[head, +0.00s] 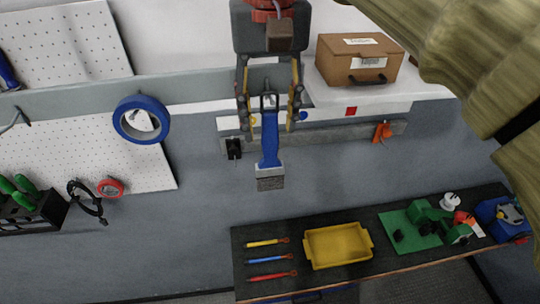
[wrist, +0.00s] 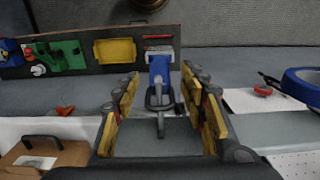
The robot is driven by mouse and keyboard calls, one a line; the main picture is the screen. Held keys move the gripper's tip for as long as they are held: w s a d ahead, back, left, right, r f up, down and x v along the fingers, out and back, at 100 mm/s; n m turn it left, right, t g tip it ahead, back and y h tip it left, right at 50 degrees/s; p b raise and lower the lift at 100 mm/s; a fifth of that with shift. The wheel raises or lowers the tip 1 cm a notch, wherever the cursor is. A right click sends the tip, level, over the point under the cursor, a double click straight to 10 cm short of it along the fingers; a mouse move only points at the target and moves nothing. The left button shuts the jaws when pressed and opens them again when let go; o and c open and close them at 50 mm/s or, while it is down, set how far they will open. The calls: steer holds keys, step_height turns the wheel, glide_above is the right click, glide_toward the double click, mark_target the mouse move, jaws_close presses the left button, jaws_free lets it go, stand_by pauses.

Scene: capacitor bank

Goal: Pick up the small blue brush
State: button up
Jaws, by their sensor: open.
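The small blue brush (head: 269,140) hangs upright in the head view, its blue handle up and its grey bristle end down. In the wrist view the brush (wrist: 159,68) shows end-on in the middle, with a dark hook or loop at its near end. My gripper (head: 268,120) comes from above, with one finger on each side of the upper handle. The gripper (wrist: 160,80) is open, and gaps show between both fingers and the handle. What holds the brush's top is partly hidden between the fingers.
A rail (head: 330,135) runs behind the brush, with a black item (head: 233,148) close left and an orange item (head: 383,132) to the right. A brown box (head: 360,60) sits on the upper shelf. A dark bench below holds a yellow tray (head: 338,246) and tools.

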mark_target(269, 132)
steer(key=shift+f, duration=1.55)
steer(key=shift+s, duration=0.1)
steer(key=shift+c, duration=1.1)
steer(key=c, duration=0.8)
jaws_close()
